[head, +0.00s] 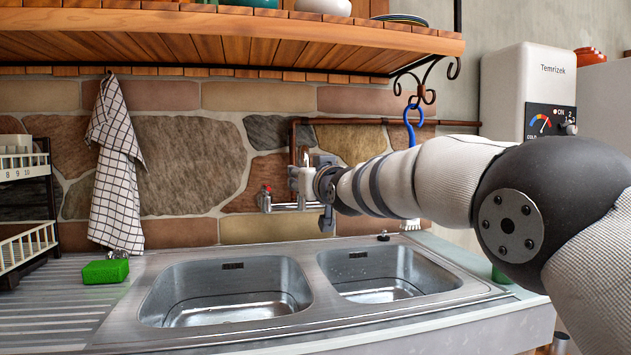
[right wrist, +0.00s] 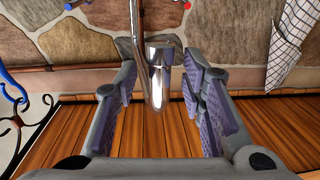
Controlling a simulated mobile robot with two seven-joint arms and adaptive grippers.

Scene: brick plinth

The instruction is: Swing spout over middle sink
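The chrome tap (head: 285,205) is on the stone wall behind the sink, with a red-marked knob (head: 266,189) at its left end. My right gripper (head: 308,182) is at the tap and hides much of it, including most of the spout. In the right wrist view, the scene is upside down. The shiny spout (right wrist: 157,90) lies between the two purple-padded fingers, which are apart and open around it. Whether a finger touches the spout is unclear. Below are the left basin (head: 225,290) and the right basin (head: 385,275). My left gripper is out of view.
A wooden shelf (head: 230,35) overhangs the tap. A checked towel (head: 117,175) hangs on the wall at the left. A green sponge (head: 105,271) lies on the drainboard by a dish rack (head: 28,240). A white water heater (head: 525,95) is at the right. Both basins look empty.

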